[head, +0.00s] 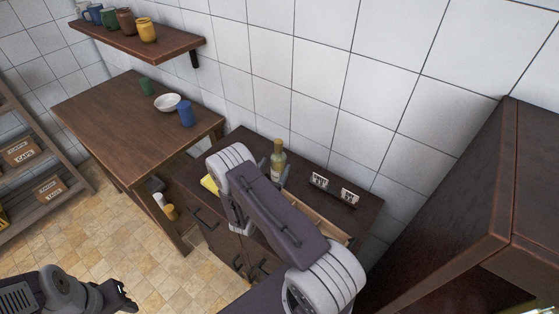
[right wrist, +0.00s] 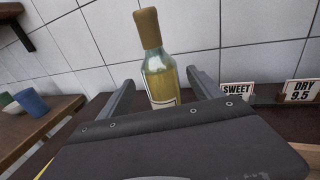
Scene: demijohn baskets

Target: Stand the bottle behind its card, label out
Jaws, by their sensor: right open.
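The bottle (head: 278,158) stands upright on the dark cabinet top, near the wall. In the right wrist view the bottle (right wrist: 160,72) has greenish glass, yellowish contents, a tan cap and part of a pale label low down. My right gripper (head: 274,172) is open, with one finger on each side of the bottle in the picture; I cannot tell whether either touches it. Two cards stand to the right: SWEET (right wrist: 237,92), at left (head: 319,180), and DRY 9.5 (right wrist: 301,91), at right (head: 348,196). My left gripper (head: 126,299) is low at left, away from the cabinet; its jaw state is unclear.
An open drawer (head: 318,220) shows beside my right arm on the cabinet (head: 366,207). A wooden table (head: 125,125) at left carries a white bowl (head: 167,102), a blue cup (head: 186,114) and a green cup (head: 146,86). A mug shelf (head: 140,43) hangs above. Dark furniture (head: 450,200) rises at right.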

